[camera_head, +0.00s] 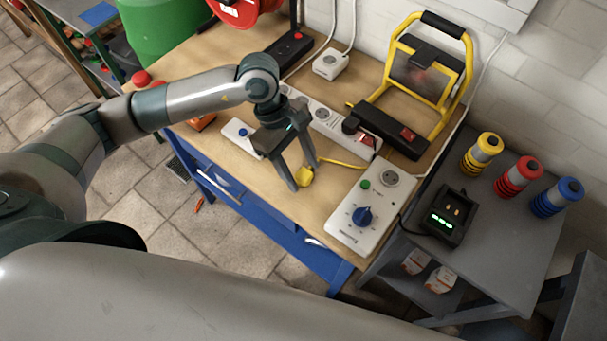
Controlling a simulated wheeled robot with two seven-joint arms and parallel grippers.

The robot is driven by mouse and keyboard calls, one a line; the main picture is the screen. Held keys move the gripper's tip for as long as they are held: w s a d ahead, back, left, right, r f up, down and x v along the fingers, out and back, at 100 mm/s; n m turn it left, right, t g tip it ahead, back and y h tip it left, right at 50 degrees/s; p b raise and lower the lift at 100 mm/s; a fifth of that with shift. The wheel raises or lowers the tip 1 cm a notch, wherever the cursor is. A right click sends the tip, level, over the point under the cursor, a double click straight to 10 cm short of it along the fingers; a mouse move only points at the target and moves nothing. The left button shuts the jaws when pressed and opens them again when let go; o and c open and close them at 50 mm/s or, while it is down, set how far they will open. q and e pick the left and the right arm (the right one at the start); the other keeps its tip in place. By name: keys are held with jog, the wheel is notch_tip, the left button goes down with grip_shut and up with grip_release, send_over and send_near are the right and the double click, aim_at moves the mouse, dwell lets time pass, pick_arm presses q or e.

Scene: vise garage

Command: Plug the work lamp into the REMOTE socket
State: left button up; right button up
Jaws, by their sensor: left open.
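The work lamp (427,75) has a yellow frame and a black base with a red switch, and stands at the back right of the bench. A yellow plug (304,177) lies on the wooden top, with a yellow cable running right toward the lamp. My left gripper (303,174) points down with its fingers apart around or just above the plug; contact cannot be told. A white control box (360,216) with a blue knob, a green button and a round socket (391,179) stands at the front right. Its labels are too small to read, so I cannot tell which socket is REMOTE.
A white power strip (322,117) with a black plug in it lies behind my gripper. A small white box (241,135) with a blue button is to the left. A white socket box (330,63) is at the back. A grey side table (497,245) holds a charger (449,217) and coloured cylinders.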

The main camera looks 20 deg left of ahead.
aim_at(308, 177)
pick_arm(q)
jog(key=c, duration=1.1)
jog(key=shift+o, duration=0.2)
pick_arm(e)
jog(key=shift+d, duration=0.1)
pick_arm(q)
jog(key=shift+r, duration=0.1)
pick_arm(e)
jog(key=shift+f, duration=0.1)
